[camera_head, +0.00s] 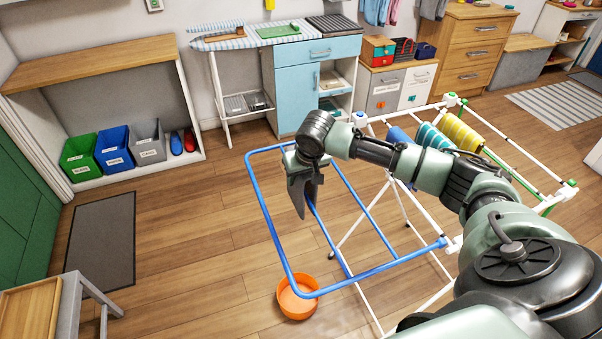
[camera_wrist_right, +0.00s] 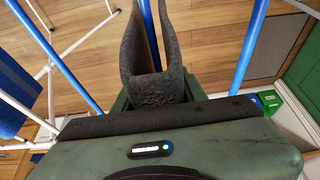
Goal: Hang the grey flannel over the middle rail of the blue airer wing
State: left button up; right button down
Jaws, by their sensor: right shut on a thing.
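The grey flannel (camera_head: 304,192) hangs from my right gripper (camera_head: 299,165) over the blue airer wing (camera_head: 268,221). In the right wrist view the flannel (camera_wrist_right: 155,88) is bent into a U, with the middle rail (camera_wrist_right: 151,34) showing between its two leaves. My right gripper is shut on the flannel at its fold. In the head view the middle rail (camera_head: 331,243) runs out from below the flannel. I cannot tell whether the fold touches the rail. My left gripper is not in view.
An orange bowl (camera_head: 297,300) stands on the floor under the wing. Blue, teal-striped and yellow-striped cloths (camera_head: 458,134) hang on the airer's white part to the right. Bins (camera_head: 115,148) stand in a shelf unit at left. Open floor lies left of the wing.

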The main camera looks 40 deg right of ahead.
notch_tip(320, 180, down, 7)
jog(key=b, duration=0.1)
jog(key=shift+f+b, duration=0.15)
jog(key=shift+b, duration=0.25)
dwell(0.3)
jog(key=c, duration=0.7)
grip_release()
